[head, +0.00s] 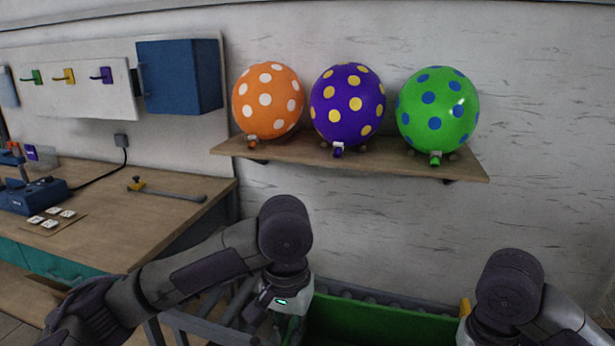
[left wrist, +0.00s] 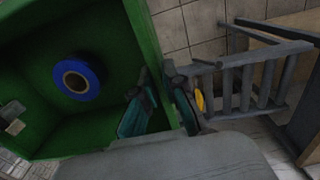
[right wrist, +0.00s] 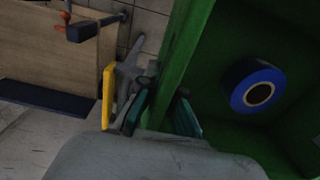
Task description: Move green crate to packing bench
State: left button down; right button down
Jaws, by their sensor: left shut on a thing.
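The green crate (head: 380,322) sits low at the bottom of the head view, in front of a grey rack. Its inside shows in the left wrist view (left wrist: 60,130) with a blue ring (left wrist: 77,76) in it. My left gripper (left wrist: 160,105) is shut on the crate's side wall. My right gripper (right wrist: 160,112) has its fingers on either side of the opposite wall (right wrist: 180,50); whether they press on it I cannot tell. In the head view the arms hide parts of the crate. No bench is clearly marked as the packing bench.
A wooden workbench (head: 165,185) with a blue device (head: 35,195) stands at the left. A wall shelf (head: 300,152) holds orange, purple and green dotted balloons above the crate. A grey barred frame (left wrist: 250,85) is close outside the crate.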

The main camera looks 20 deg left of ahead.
aim_at(122, 229)
jog(key=j, duration=2)
jog(key=i+j, duration=0.15)
jog(key=j, duration=0.25)
jog(key=i+j, duration=0.1)
jog(key=j, duration=0.3)
jog(key=i+j, duration=0.15)
jog(key=j, duration=0.2)
jog(key=i+j, duration=0.1)
jog(key=j, duration=0.3)
jog(key=i+j, duration=0.15)
jog(key=j, duration=0.25)
jog(key=i+j, duration=0.5)
